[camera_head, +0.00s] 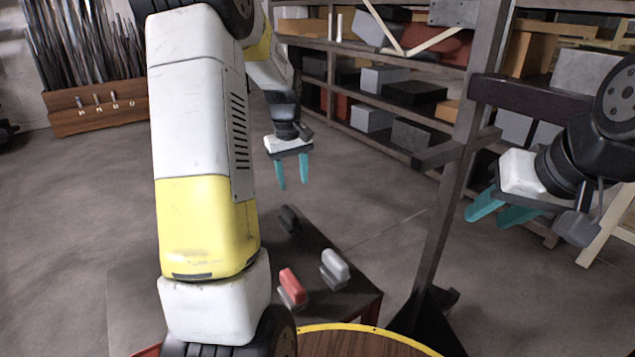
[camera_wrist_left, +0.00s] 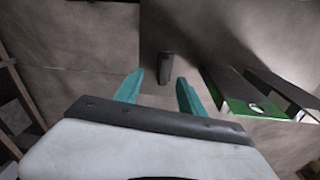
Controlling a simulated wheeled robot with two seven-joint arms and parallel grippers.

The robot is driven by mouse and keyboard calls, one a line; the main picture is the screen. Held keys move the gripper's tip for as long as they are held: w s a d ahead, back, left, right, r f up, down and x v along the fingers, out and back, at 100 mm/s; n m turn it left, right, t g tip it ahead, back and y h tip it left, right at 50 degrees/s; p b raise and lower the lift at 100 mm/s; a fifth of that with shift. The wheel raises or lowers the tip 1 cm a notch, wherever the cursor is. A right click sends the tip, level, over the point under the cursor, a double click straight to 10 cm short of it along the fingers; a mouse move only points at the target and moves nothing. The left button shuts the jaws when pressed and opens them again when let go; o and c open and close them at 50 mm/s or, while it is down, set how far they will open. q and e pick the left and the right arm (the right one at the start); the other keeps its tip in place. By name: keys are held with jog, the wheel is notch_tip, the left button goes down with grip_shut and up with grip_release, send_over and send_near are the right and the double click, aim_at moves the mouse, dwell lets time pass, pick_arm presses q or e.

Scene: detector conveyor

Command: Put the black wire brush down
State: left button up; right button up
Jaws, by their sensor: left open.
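The black wire brush (camera_head: 289,218) rests on the dark table (camera_head: 345,300), near its far end. My left gripper (camera_head: 292,187) is open and empty above the brush, with clear space between its teal fingertips. In the left wrist view the brush (camera_wrist_left: 165,68) lies beyond the open fingertips (camera_wrist_left: 160,80), apart from them. My right gripper (camera_head: 487,217) hangs at the right, away from the table, with its teal fingers apart and nothing between them.
A red brush (camera_head: 291,286) and a grey brush (camera_head: 335,267) stand on the same table. A dark metal post (camera_head: 453,200) and loaded shelves (camera_head: 400,130) stand to the right. A wooden box of rods (camera_head: 97,115) is at the far left. Open floor lies between.

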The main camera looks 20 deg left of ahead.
pick_arm(q)
jog(key=s+d+r+m+t, duration=0.1)
jog(key=s+d+r+m, duration=0.2)
jog(key=s, duration=0.5)
jog(key=s+d+r+m+t+h, duration=0.1)
jog(key=s+d+r+m+t, duration=0.1)
jog(key=s+d+r, duration=0.3)
jog(key=s+d+r+m+t+h, duration=0.1)
jog(key=s+d+r+m+t, duration=0.1)
jog(key=s+r, duration=0.4)
jog(key=s+d+m, duration=0.1)
jog(key=s, duration=0.4)
jog(key=shift+s+d+m, duration=0.3)
jog(key=shift+d, duration=0.1)
